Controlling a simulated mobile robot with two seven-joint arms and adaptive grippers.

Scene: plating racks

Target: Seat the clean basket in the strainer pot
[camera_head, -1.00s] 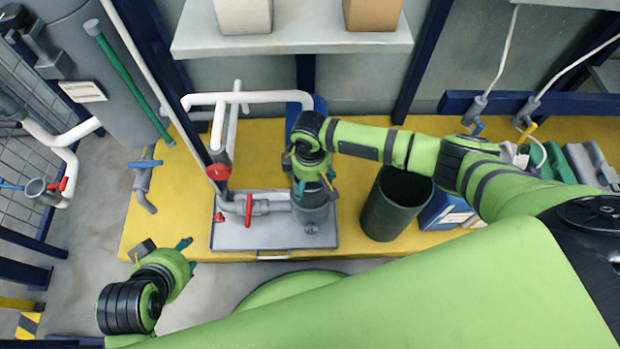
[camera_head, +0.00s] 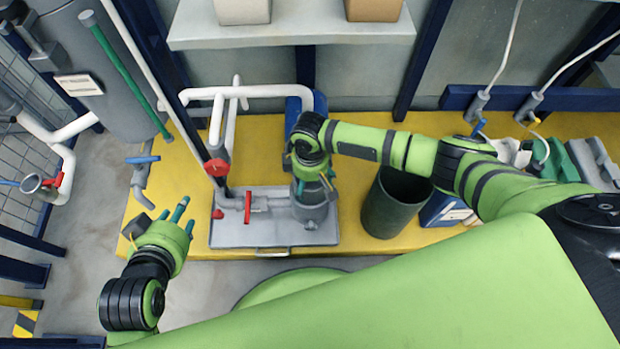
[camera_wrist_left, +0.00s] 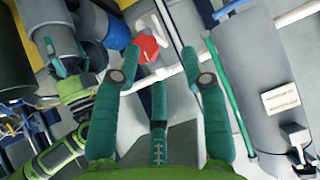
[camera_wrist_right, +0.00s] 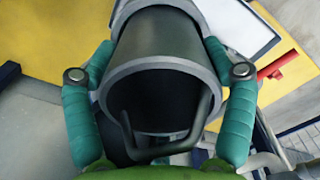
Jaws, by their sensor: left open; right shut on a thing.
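The strainer pot (camera_head: 316,213) is a grey cylinder at the right end of a grey tray on the yellow bench. My right gripper (camera_head: 313,178) is over it, pointing down. In the right wrist view my right gripper (camera_wrist_right: 160,74) is shut on the basket (camera_wrist_right: 152,68), a dark grey cylinder with a pale rim and a bent handle (camera_wrist_right: 172,147). The basket's far end lines up with the pot's pale rim (camera_wrist_right: 200,14); I cannot tell how far it is inside. My left gripper (camera_head: 182,210) is open and empty, left of the tray; it also shows in the left wrist view (camera_wrist_left: 142,62).
White pipework (camera_head: 250,95) and a red valve knob (camera_head: 217,167) stand left of the pot. A red lever (camera_head: 248,207) is on the tray (camera_head: 270,238). A dark green bin (camera_head: 392,205) stands close on the right. A shelf (camera_head: 290,30) overhangs behind.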

